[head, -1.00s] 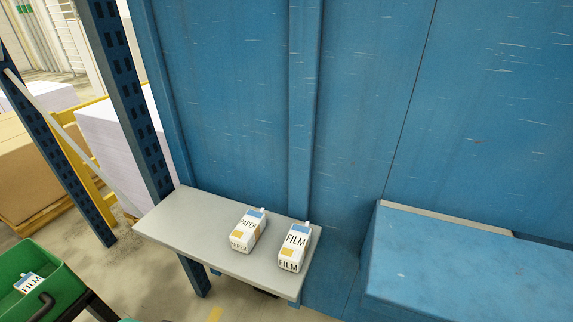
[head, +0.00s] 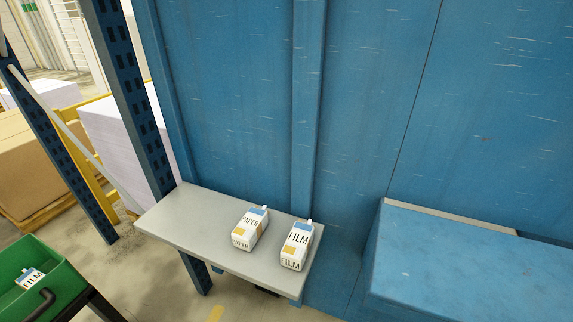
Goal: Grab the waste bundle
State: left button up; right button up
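Two white bundles stand on a small grey shelf (head: 190,222) against the blue wall. The left one is a bundle marked PAPER (head: 250,229), with a blue and an orange patch. The right one is a bundle marked FILM (head: 296,246), near the shelf's right end, a little apart from the other. Another FILM bundle (head: 30,279) lies in a green bin (head: 62,277) at the lower left. Neither of my grippers shows in the head view.
A blue machine ledge (head: 470,265) juts out at the right. Blue perforated posts (head: 128,90) and a yellow frame (head: 92,185) stand at the left, with stacked white sheets (head: 120,140) and a brown carton (head: 35,165) behind. The shelf's left part is clear.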

aim_at(294, 253)
jog(key=k+j+z, duration=0.1)
jog(key=z, duration=0.35)
jog(key=k+z, duration=0.2)
jog(key=z, duration=0.25)
jog(key=k+z, duration=0.15)
jog(key=z, duration=0.3)
